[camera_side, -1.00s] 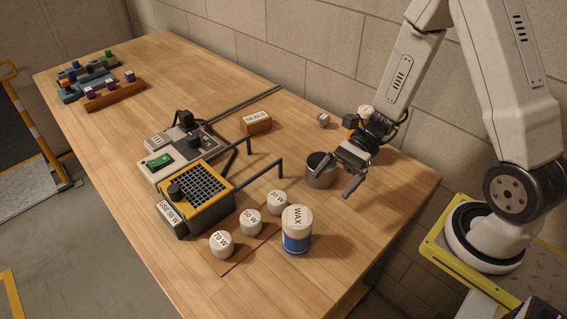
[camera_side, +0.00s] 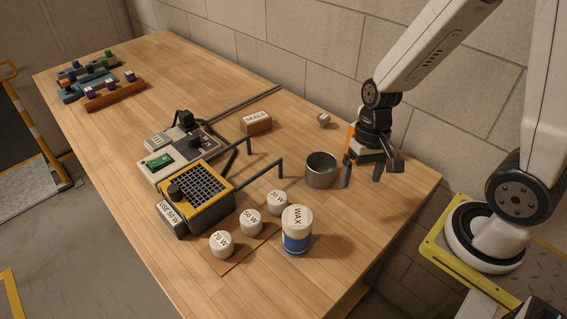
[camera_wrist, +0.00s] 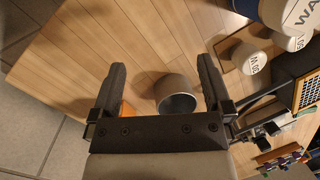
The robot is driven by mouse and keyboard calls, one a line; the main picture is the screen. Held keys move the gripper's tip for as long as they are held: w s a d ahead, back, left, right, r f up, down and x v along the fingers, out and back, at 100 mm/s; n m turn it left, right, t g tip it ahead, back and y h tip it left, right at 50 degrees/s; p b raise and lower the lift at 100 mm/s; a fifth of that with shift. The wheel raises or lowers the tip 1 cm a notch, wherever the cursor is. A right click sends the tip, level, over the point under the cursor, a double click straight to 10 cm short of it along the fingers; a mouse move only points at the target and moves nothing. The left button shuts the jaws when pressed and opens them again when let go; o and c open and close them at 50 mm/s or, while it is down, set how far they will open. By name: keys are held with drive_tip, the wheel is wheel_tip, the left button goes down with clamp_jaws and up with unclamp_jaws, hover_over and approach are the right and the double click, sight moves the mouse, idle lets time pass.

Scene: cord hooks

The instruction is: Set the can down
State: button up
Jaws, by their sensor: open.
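The grey metal can (camera_side: 322,178) stands upright on the wooden table, open at the top. My gripper (camera_side: 362,180) is open and points down just to the right of the can, with nothing held between its fingers. In the side view the can is apart from the far finger or close to it; I cannot tell whether they touch. In the wrist view the can (camera_wrist: 170,84) shows between the two fingers of my gripper (camera_wrist: 162,68), nearer the right one, and its rim and dark inside are visible.
A white and blue WAX jar (camera_side: 297,240) and several labelled white pucks (camera_side: 250,222) stand in front. A yellow-topped heater (camera_side: 195,186) with bent rods is left of the can. A SEALS box (camera_side: 257,122) and a small grey piece (camera_side: 323,120) lie behind. The table's right edge is close.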

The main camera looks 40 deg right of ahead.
drive_tip(key=shift+w+d+r+n+t+h, duration=0.15)
drive_tip(key=shift+w+r+n+t+h, duration=0.45)
drive_tip(key=shift+w+r+n+t, duration=0.5)
drive_tip(key=shift+w+d+r+n+t+h, duration=0.15)
drive_tip(key=shift+w+r+n+t+h, duration=0.55)
drive_tip(key=shift+n, duration=0.8)
